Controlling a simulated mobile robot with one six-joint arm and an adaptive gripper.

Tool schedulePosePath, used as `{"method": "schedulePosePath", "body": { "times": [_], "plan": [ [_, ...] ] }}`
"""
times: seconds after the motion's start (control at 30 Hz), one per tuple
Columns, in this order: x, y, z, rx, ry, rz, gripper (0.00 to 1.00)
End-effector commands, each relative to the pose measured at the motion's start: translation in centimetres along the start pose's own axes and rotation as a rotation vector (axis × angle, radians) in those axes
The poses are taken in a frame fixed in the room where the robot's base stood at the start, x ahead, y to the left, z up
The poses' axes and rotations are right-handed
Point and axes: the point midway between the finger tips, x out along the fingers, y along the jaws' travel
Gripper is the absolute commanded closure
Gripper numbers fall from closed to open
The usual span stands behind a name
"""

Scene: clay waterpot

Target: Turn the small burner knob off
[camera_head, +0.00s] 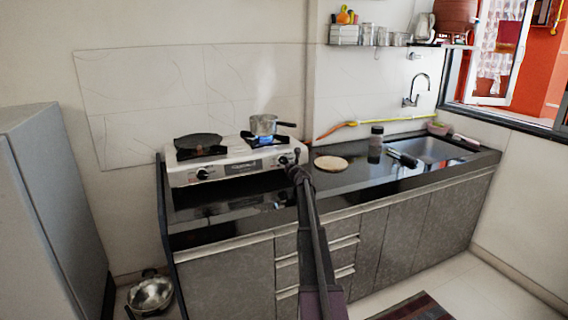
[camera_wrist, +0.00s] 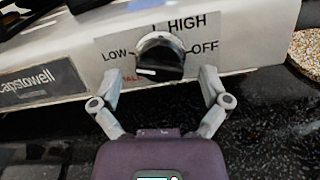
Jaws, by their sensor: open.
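The small burner knob (camera_wrist: 162,56) is black with a silver rim, on the front of the white stove (camera_head: 228,165). Its white mark is at the lower left, on the LOW side. LOW is printed left of it, HIGH above and OFF at right. In the head view the knob (camera_head: 284,161) is beside my gripper (camera_head: 296,166). In the wrist view my gripper (camera_wrist: 158,82) is open, with one finger below left and one below right of the knob. I cannot tell whether they touch it. A blue flame (camera_head: 264,139) shows under the steel pot (camera_head: 263,124).
The other knob (camera_head: 203,174) is at the stove's left, below a dark pan (camera_head: 198,141). A round board (camera_head: 331,163) lies right of the stove on the black counter (camera_head: 355,180). A jar (camera_head: 376,143) stands by the sink (camera_head: 435,151).

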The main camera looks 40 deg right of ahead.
Motion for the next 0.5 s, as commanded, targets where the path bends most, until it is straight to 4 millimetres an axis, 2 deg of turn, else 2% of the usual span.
{"method": "schedulePosePath", "body": {
  "times": [0.03,0.2,0.5],
  "plan": [
    [0.71,-0.07,0.01,0.0,0.0,0.0,0.04],
    [1.52,-0.04,0.0,0.0,0.0,0.0,0.04],
    [1.64,0.02,0.0,0.0,0.0,0.0,0.04]
  ]
}}
